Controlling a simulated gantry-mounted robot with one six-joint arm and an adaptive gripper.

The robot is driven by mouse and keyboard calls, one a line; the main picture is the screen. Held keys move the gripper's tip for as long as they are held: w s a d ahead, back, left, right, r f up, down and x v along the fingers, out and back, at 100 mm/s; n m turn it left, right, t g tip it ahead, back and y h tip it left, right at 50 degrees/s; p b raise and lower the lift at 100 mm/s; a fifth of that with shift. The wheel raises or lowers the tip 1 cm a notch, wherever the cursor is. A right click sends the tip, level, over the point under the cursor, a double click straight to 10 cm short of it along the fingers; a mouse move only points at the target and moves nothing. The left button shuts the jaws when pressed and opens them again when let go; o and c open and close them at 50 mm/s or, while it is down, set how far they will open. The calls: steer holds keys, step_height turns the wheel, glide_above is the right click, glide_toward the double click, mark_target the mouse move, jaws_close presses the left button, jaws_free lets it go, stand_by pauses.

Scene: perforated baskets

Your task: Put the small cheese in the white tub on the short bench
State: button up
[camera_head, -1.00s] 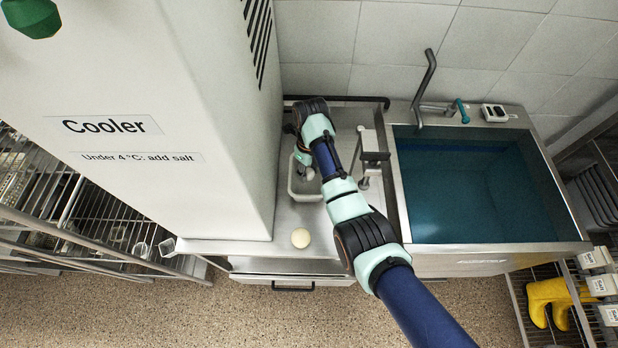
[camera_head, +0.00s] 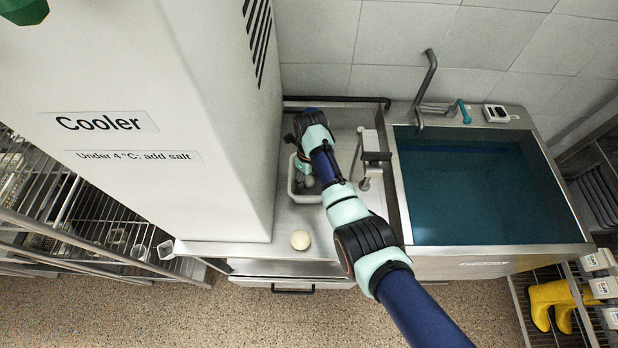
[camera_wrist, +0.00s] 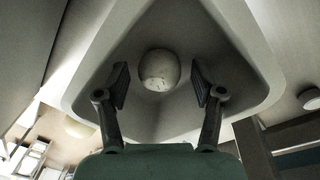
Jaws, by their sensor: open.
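The white tub (camera_head: 309,198) stands on the metal bench beside the cooler, and its pale inside fills much of the wrist view (camera_wrist: 255,60). A small round, pale, speckled cheese (camera_wrist: 160,70) lies inside the tub in the wrist view. My gripper (camera_wrist: 160,85) is open over the tub, with one finger on each side of this cheese and gaps visible on both sides. In the head view my gripper (camera_head: 306,172) reaches down into the tub, and my arm hides part of it. A larger-looking pale round cheese (camera_head: 300,239) sits on the bench near its front edge.
The tall white cooler (camera_head: 110,170) stands close on the left. A metal post-like fixture (camera_head: 374,157) rises right of the tub. A water-filled sink (camera_head: 475,190) lies farther right. Bare bench (camera_head: 270,222) shows in front of the tub.

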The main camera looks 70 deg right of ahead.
step_height(320, 180, up, 12)
steer(key=d+p, duration=0.1)
steer(key=p, duration=0.1)
steer(key=shift+w, duration=0.15)
